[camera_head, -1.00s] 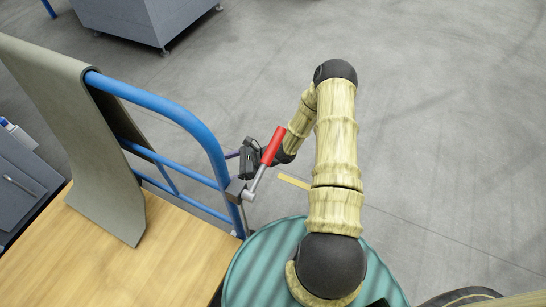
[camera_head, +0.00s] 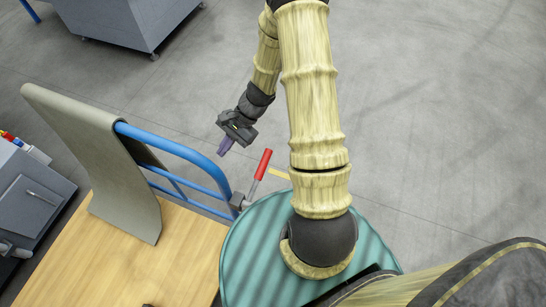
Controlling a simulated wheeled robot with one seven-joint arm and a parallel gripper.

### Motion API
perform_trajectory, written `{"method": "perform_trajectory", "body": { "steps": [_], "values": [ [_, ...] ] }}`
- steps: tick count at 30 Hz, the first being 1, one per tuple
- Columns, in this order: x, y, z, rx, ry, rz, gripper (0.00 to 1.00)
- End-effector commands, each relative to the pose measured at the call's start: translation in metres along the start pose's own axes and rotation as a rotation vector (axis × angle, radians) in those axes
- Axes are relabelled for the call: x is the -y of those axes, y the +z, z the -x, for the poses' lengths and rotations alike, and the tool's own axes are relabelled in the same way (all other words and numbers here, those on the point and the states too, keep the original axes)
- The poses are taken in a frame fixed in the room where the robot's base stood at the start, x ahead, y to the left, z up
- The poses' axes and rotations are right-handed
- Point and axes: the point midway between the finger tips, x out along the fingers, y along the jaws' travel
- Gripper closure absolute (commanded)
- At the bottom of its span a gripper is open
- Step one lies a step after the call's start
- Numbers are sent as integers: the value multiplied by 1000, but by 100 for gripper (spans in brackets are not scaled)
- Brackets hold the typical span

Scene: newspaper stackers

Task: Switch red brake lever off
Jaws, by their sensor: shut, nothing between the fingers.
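The red brake lever (camera_head: 263,163) has a red grip on a grey metal rod. The rod runs down to a bracket (camera_head: 239,201) at the end of the blue tubular rail (camera_head: 178,147). The lever tilts up and slightly to the right. My gripper (camera_head: 225,146) is dark with purplish fingers. It appears to the left of and above the red grip in the picture, apart from it, beyond the blue rail. Its fingers are together and hold nothing.
A wooden cart platform (camera_head: 180,262) carries the blue rail with a grey-green sheet (camera_head: 110,170) draped over it. A grey cabinet (camera_head: 125,18) stands at the back left. A grey box (camera_head: 35,195) is at the left edge. Open grey floor lies to the right.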

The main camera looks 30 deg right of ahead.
Motion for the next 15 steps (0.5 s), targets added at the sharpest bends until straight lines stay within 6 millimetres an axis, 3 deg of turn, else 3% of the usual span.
{"method": "perform_trajectory", "body": {
  "steps": [1, 15],
  "values": [
    [5, 22, 27, -25, 23, 41, 100],
    [9, 132, 172, -253, 235, 404, 100]
  ]
}}
